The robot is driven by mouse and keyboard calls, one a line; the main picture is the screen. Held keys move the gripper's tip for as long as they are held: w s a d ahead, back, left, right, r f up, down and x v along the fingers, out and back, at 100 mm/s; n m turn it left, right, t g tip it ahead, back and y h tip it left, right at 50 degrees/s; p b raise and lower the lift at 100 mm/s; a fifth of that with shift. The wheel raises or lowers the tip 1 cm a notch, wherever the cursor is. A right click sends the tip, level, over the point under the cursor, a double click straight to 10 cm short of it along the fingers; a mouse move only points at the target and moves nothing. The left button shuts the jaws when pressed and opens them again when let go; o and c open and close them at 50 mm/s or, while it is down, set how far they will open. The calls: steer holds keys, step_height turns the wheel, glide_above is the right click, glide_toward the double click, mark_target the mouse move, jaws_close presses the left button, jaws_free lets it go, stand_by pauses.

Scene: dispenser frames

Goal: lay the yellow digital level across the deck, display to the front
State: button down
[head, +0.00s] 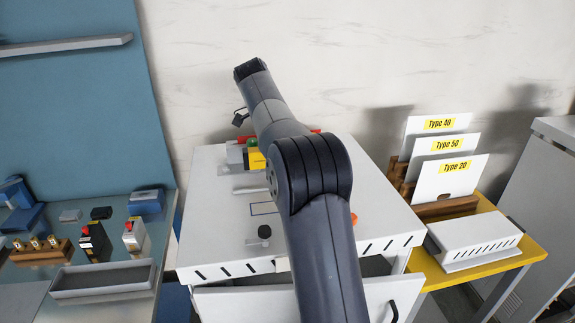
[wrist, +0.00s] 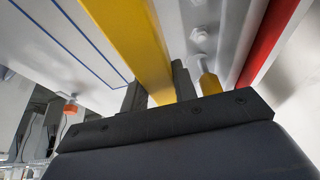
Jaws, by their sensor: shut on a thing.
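The yellow digital level (wrist: 135,40) shows in the wrist view as a long yellow bar running up from between my fingers. My gripper (wrist: 160,88) is shut on it, one dark finger on each side. The level's display is not visible to me. The deck (head: 215,215) is the white top of the cabinet in the head view; its pale surface with blue outlines shows beside the level in the wrist view (wrist: 50,45). Whether the level touches the deck, I cannot tell. In the head view my arm hides the gripper; a yellow patch (head: 256,159) shows beside the arm.
A red bar (wrist: 268,40) and a yellow-handled piece (wrist: 210,84) lie right of the level. A black knob (head: 264,232) stands on the deck's front. An open drawer (head: 250,303) juts out below. Type cards (head: 448,178) stand on the yellow table at right.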

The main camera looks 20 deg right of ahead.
steer(key=shift+f, duration=2.1)
steer(key=shift+f, duration=0.2)
steer(key=c, duration=1.1)
jaws_free()
steer(key=p+v, duration=0.1)
steer(key=v, duration=1)
steer(key=shift+r, duration=0.15)
steer(key=shift+a+r+p, duration=0.2)
steer(key=shift+r+p, duration=0.2)
steer(key=shift+r, duration=0.05)
steer(key=shift+o, duration=0.2)
